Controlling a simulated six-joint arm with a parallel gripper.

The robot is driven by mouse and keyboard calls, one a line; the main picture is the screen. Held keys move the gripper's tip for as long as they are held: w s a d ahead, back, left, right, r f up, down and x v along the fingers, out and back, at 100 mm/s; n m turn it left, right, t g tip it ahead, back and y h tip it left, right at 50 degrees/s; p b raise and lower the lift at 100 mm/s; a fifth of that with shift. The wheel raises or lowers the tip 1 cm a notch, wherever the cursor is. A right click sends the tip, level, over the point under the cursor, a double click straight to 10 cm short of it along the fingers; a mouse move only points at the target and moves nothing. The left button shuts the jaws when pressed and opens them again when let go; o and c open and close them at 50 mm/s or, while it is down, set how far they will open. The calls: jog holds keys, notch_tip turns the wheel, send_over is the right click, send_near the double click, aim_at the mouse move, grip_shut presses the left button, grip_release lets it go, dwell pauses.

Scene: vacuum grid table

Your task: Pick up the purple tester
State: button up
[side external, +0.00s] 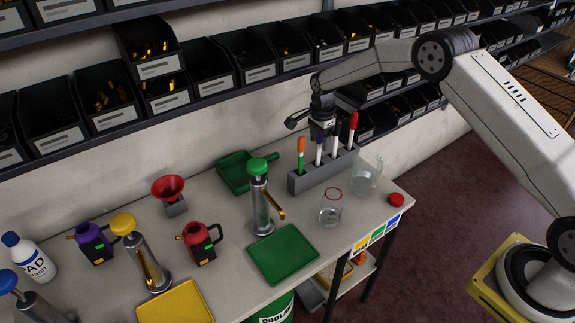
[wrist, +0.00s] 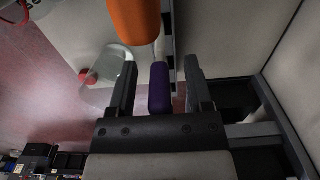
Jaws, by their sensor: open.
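The purple tester (wrist: 159,88) shows its purple end between the two fingers of my open gripper (wrist: 160,63) in the wrist view. There is a visible gap on both sides, and the fingers are not closed on it. In the side view my gripper (side external: 321,118) is over the grey rack (side external: 325,172), low around the tester tops. The white body of the purple tester (side external: 319,154) stands upright in the rack. Its purple top is partly hidden by my gripper there.
Close beside it stand an orange-topped tester (side external: 301,145), large in the wrist view (wrist: 135,18), and a red-topped tester (side external: 352,128). Glass jars (side external: 331,208) stand in front of the rack. Shelves of black bins (side external: 250,58) line the wall behind.

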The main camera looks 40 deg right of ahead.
jog(key=shift+f, duration=0.1)
dwell(0.4)
grip_shut()
notch_tip(320, 180, up, 12)
jog(key=shift+f, duration=0.1)
jog(key=shift+s+r, duration=0.2)
jog(key=s, duration=1.7)
jog(key=shift+s, duration=0.3)
jog(key=shift+f, duration=0.1)
dwell(0.5)
